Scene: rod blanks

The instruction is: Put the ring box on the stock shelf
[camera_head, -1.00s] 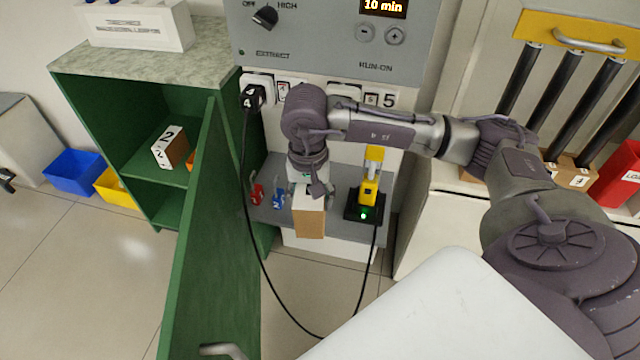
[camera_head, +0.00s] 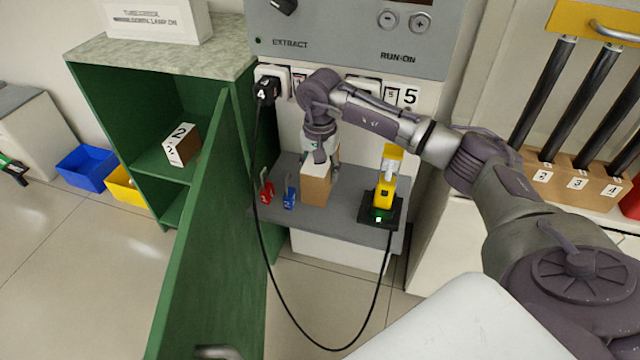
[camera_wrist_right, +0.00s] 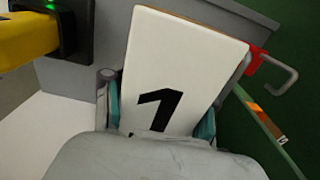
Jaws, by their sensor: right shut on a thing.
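My right gripper (camera_head: 318,158) is shut on a brown box with a white face (camera_head: 316,186). The right wrist view shows a black 1 on the white face of this box (camera_wrist_right: 175,75), between teal finger pads. The box is upright over the grey shelf (camera_head: 345,222) below the control panel; I cannot tell whether it touches the shelf. A second box (camera_head: 182,146), marked 2, stands inside the green cabinet (camera_head: 150,168). No label here names the ring box. A dark, green-tipped part at the left edge looks like my left gripper (camera_head: 14,168); its opening is unclear.
A yellow device (camera_head: 387,180) on a black, green-lit base stands right of the held box. Red (camera_head: 267,192) and blue (camera_head: 290,196) items stand left of it. A black cable (camera_head: 275,290) hangs in front. The green door (camera_head: 215,240) stands open.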

